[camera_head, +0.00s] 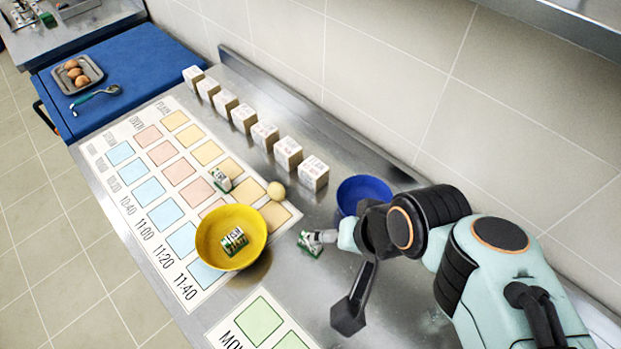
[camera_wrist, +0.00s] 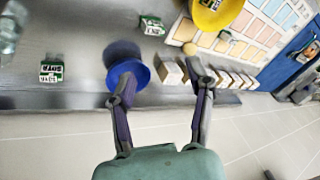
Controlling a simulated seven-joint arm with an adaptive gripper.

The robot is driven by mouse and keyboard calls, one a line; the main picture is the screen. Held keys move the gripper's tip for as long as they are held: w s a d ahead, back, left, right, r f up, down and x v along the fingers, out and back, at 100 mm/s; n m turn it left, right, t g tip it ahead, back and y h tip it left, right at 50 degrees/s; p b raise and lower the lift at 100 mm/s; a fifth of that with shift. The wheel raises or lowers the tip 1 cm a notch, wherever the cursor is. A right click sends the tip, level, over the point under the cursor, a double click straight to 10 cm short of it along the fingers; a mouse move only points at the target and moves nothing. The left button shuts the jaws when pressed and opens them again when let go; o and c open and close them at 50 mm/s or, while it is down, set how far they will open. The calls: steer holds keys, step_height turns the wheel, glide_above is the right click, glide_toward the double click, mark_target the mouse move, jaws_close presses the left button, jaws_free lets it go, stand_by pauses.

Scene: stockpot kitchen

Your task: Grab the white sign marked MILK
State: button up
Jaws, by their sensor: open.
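Several white block signs stand in a row along the wall; the nearest white sign (camera_head: 313,173) is beside the blue bowl. Their lettering is too small for me to tell which one reads MILK. My gripper (camera_wrist: 161,78) is open and empty. In the head view its fingers are partly hidden by the arm, near a small green-and-white carton (camera_head: 310,244).
A blue bowl (camera_head: 364,191) stands beside the row's near end. A yellow bowl (camera_head: 232,212) holds a carton (camera_head: 234,241). A SOYA carton (camera_wrist: 52,71) lies left in the wrist view. The wall closes the back.

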steer(key=w+a+f+m+y, duration=0.2)
steer(key=w+a+m+y, duration=0.2)
steer(key=w+a, duration=0.15)
steer(key=m+t+y, duration=0.1)
steer(key=m+y, duration=0.2)
steer(key=m, duration=0.3)
glide_above(305, 239)
step_height(305, 239, down, 6)
steer(key=s+d+f+m+t, duration=0.1)
steer(key=f+m, duration=0.3)
steer(key=f, duration=0.1)
steer(key=s+d+f+m+t, duration=0.1)
steer(key=d+f+m, duration=0.1)
steer(key=f+m, duration=0.3)
steer(key=s+d+f+m+t+y, duration=0.1)
steer(key=f+m, duration=0.4)
steer(key=shift+d+f+t, duration=0.2)
steer(key=shift+f+t, duration=0.15)
steer(key=shift+t, duration=0.05)
steer(key=shift+w+a+f+m, duration=0.1)
steer(key=shift+w+m, duration=0.2)
steer(key=x, duration=0.6)
jaws_close()
